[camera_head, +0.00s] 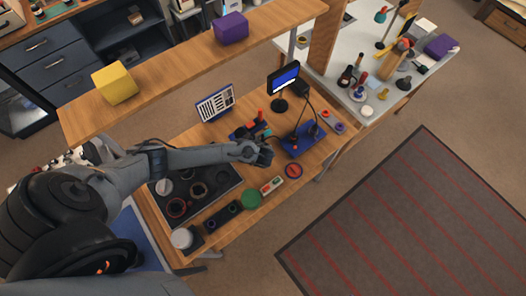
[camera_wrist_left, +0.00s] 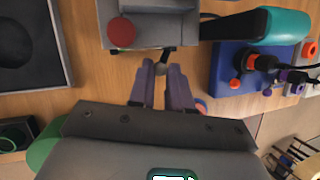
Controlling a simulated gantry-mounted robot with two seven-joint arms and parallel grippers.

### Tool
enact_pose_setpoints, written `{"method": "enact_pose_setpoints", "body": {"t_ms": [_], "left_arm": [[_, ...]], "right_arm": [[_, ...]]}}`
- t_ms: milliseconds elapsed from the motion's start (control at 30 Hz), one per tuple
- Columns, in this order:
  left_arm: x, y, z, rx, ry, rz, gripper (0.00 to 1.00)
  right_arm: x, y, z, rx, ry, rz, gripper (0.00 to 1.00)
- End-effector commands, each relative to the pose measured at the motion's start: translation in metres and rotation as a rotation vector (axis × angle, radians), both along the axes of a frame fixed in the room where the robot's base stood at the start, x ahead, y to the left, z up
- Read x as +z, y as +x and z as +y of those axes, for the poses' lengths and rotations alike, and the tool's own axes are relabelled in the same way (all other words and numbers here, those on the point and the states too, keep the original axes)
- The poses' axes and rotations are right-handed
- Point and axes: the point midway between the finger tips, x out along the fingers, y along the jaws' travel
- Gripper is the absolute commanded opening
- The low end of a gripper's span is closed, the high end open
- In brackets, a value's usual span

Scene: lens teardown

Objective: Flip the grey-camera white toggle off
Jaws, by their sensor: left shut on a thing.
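In the left wrist view the grey camera (camera_wrist_left: 150,42) is at the top, cut off by the frame edge, with a round red button (camera_wrist_left: 121,33) on it. A small pale toggle knob (camera_wrist_left: 162,69) shows at its near edge, on a short dark stem. My left gripper (camera_wrist_left: 162,74) has its two purple-grey fingers closed together around the knob. In the head view my left gripper (camera_head: 266,155) is low over the bench, and the camera there is mostly hidden by it. My right gripper is in neither view.
A blue stand (camera_wrist_left: 226,84) with orange knobs and a teal-ended cylinder (camera_wrist_left: 272,28) are close on the right of the wrist view. On the wooden bench are a dark tray (camera_head: 216,200), a green disc (camera_head: 251,198) and a small monitor (camera_head: 284,79). A shelf (camera_head: 185,62) runs above.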

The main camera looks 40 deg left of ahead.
Motion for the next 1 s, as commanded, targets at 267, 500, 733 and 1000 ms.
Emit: {"method": "enact_pose_setpoints", "body": {"t_ms": [267, 500, 733, 1000], "left_arm": [[0.000, 0.000, -0.001, -0.004, 0.000, 0.001, 0.00], [0.000, 0.000, 0.000, -0.003, 0.000, 0.000, 0.43], [0.000, 0.000, 0.000, -0.002, -0.001, 0.000, 0.44], [0.013, -0.004, -0.004, -0.003, -0.002, -0.001, 0.44]], "right_arm": [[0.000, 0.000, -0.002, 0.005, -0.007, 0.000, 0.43], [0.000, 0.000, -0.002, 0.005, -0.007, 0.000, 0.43], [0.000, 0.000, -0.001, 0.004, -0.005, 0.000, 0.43], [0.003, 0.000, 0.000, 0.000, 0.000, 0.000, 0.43]]}}
